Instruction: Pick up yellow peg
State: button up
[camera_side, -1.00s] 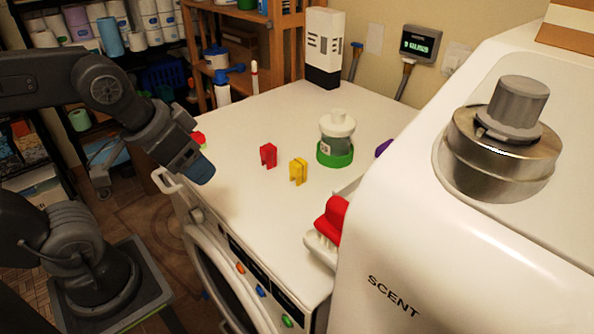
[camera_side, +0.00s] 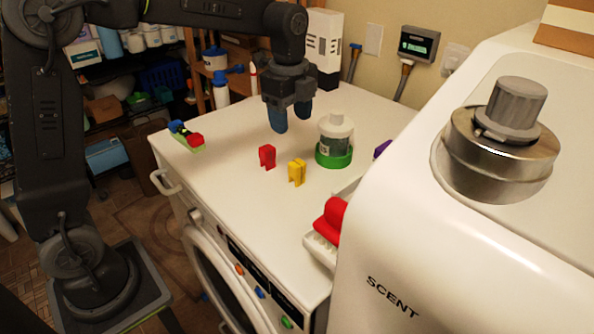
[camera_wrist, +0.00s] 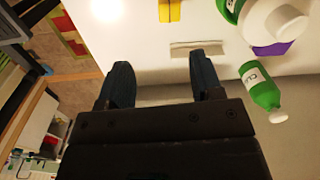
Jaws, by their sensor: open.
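The yellow peg (camera_side: 297,172) stands on the white top of the washing machine, just right of a red peg (camera_side: 267,156). In the wrist view the yellow peg (camera_wrist: 169,10) is cut off by the top edge, beyond the fingertips. My gripper (camera_side: 290,115) is open and empty, with blue fingertips pointing down. It hangs above the white top, behind the two pegs in the side view and left of the bottle. In the wrist view my gripper (camera_wrist: 165,75) shows two dark fingers spread apart with nothing between them.
A small multicoloured group (camera_side: 186,134) lies at the left edge. A red object (camera_side: 331,220) sits in a white drawer at front right. The front-left top is clear.

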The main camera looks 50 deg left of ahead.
aim_at(299, 165)
jog(key=shift+m, duration=0.7)
jog(key=f, duration=0.3)
jog(key=w+f, duration=0.1)
jog(key=f, duration=0.5)
jog(key=shift+w+f, duration=0.3)
jog(key=shift+w+d+f, duration=0.15)
jog(key=shift+f, duration=2.5)
jog(key=shift+c, duration=0.3)
jog(key=c, duration=0.9)
